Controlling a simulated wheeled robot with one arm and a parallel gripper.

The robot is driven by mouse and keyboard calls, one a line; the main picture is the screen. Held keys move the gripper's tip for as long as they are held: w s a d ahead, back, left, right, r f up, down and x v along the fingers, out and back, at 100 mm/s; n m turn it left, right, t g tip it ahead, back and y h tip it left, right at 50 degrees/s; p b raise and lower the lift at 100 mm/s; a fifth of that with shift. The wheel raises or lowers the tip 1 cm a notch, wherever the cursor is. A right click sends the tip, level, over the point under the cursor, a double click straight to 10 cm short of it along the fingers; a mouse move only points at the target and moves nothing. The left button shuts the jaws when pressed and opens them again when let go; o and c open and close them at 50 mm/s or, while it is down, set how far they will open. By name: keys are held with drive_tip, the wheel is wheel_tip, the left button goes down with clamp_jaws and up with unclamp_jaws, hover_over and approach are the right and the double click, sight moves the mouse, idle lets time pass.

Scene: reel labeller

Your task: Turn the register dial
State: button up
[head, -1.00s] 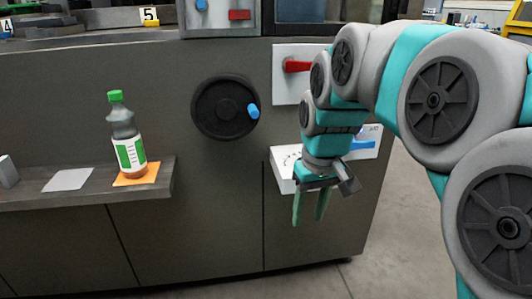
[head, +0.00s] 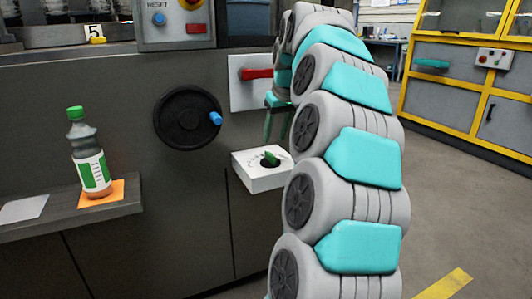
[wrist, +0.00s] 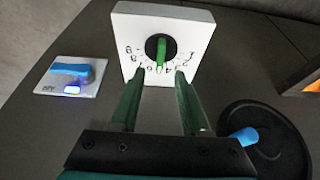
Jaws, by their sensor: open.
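The register dial is a black knob with a green bar grip (head: 271,158) on a white box (head: 258,181) that juts from the machine front. In the wrist view the green grip (wrist: 160,52) runs up and down the picture, its lower end among the printed digits, near 4 and 6. My gripper (wrist: 159,76) is open, its two green fingers spread on either side of the grip's line, tips near the box's lower edge. Nothing is between them. In the head view my gripper (head: 277,138) hangs above the box, partly hidden by my arm.
A black handwheel (head: 187,117) with a blue knob is left of the dial. A red lever (head: 257,74) on a white plate is above it. A blue switch (wrist: 70,69) sits beside the box in the wrist view. A bottle (head: 90,158) stands on a shelf at left.

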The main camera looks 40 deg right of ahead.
sight(270, 154)
drive_tip(key=x, duration=0.6)
drive_tip(key=shift+w+f, duration=0.1)
drive_tip(key=shift+f, duration=0.35)
clamp_jaws()
